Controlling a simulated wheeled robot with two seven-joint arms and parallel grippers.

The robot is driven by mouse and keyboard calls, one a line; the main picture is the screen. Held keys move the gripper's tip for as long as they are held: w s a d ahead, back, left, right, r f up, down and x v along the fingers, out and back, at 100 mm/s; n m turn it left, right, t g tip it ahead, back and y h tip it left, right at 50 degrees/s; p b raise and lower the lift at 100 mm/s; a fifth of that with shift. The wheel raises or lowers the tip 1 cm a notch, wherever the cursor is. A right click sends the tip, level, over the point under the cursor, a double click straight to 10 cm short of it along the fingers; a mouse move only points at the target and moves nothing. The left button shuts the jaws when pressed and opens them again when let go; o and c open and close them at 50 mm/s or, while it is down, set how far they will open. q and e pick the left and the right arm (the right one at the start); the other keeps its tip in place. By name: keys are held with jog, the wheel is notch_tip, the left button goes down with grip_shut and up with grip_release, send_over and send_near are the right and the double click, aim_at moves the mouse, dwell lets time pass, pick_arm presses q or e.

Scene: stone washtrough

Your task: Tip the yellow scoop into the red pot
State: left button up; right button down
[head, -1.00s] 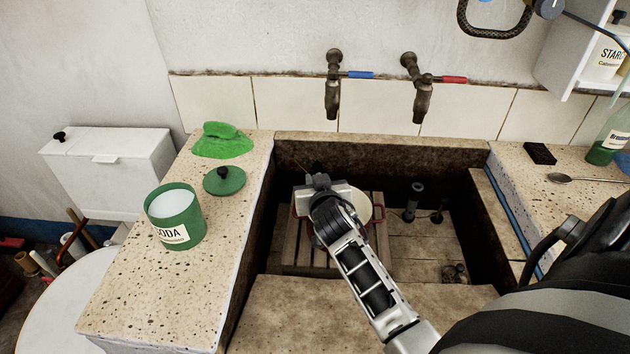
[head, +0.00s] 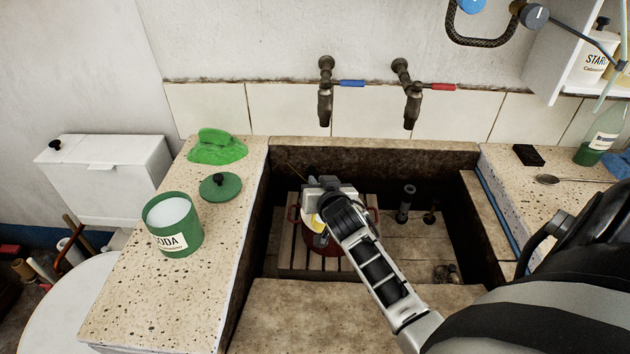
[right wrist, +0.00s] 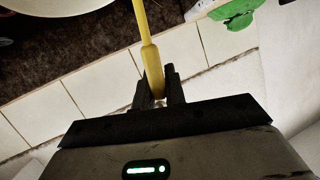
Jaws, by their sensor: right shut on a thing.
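The red pot (head: 325,244) stands on a slatted wooden rack in the trough, partly hidden by my right gripper and arm. My right gripper (right wrist: 160,88) is shut on the yellow scoop's handle (right wrist: 146,40), which runs up out of the right wrist view. In the head view my right gripper is over the pot, and a small yellow patch of the scoop (head: 318,223) shows beside it. The scoop's bowl is mostly hidden, so its tilt and contents cannot be told. A pale rounded surface, perhaps the pot, shows at the wrist view's top left. My left gripper is out of view.
The stone trough's walls (head: 375,160) surround the pot and rack. On the left ledge stand an open green soda tin (head: 174,240), its lid (head: 220,187) and a green cloth (head: 217,148). Two taps (head: 325,100) hang above the trough. A spoon (head: 570,181) lies on the right ledge.

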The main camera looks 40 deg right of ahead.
jog(key=shift+d, duration=0.15)
jog(key=shift+s+d+m+y, duration=0.25)
jog(key=shift+d+m, duration=0.15)
jog(key=shift+d, duration=0.15)
jog(key=shift+s+d+m+y, duration=0.1)
jog(key=shift+d+m+y, duration=0.15)
jog(key=shift+d+m, duration=0.2)
jog(key=shift+d, duration=0.15)
jog(key=shift+s+d+f+m+y, duration=0.1)
jog(key=shift+s+d+m+y, duration=0.1)
jog(key=shift+d+m, duration=0.25)
jog(key=shift+s+d+m+y, duration=0.15)
jog(key=shift+d+m+y, duration=0.05)
jog(key=shift+d, duration=0.45)
dwell(0.3)
jog(key=shift+s+d+f+m+t+y+b, duration=0.15)
jog(key=shift+s+d+f+m+y+b, duration=0.1)
jog(key=shift+d+m, duration=0.25)
jog(key=shift+s+d+f+m+t+y+b, duration=0.1)
jog(key=shift+d+f+m+t+y+b, duration=0.15)
jog(key=shift+d, duration=0.4)
jog(key=shift+r, duration=0.1)
